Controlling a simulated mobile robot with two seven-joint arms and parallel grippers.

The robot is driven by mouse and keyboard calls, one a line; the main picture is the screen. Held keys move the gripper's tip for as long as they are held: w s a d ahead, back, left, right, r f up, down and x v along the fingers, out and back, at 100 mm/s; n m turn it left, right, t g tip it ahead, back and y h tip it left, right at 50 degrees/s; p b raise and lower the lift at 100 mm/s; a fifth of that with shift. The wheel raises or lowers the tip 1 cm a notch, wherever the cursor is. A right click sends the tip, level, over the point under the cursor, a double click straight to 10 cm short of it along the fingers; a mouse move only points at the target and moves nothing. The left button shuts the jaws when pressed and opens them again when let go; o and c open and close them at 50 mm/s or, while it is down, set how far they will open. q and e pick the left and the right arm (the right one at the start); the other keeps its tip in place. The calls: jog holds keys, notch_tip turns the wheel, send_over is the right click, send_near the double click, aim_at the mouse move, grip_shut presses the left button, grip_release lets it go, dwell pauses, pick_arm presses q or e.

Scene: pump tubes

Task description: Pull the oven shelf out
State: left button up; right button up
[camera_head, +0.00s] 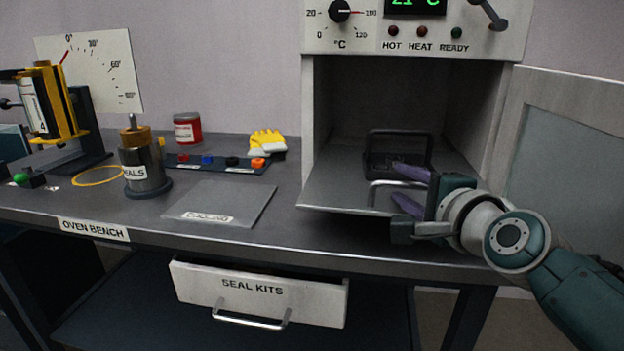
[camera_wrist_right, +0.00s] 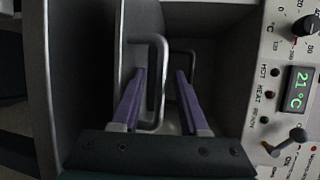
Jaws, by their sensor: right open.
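The oven shelf (camera_head: 335,190) is a flat grey plate in the open oven (camera_head: 310,120), its front edge sticking out past the opening. A pale U-shaped handle (camera_head: 372,192) stands at its front; it also shows in the right wrist view (camera_wrist_right: 162,55). My right gripper (camera_head: 395,183) is open at the handle, its purple fingers pointing into the oven. In the right wrist view, the handle's long bar lies between the two fingers (camera_wrist_right: 160,75), with visible gaps. Contact cannot be told. My left gripper is not in view.
A dark tray with a raised handle (camera_head: 400,133) sits on the shelf, further in. The oven door (camera_head: 570,170) stands open at the right. A cooling plate (camera_head: 220,205) lies bare on the bench to the left. The seal kits drawer (camera_head: 258,292) sticks out below.

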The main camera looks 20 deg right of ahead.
jog(key=shift+s, duration=0.1)
jog(key=shift+s+r, duration=0.1)
jog(key=shift+s, duration=0.15)
jog(key=p+v, duration=0.3)
jog(key=v, duration=0.6)
jog(key=shift+s, duration=0.15)
jog(key=shift+a, duration=0.1)
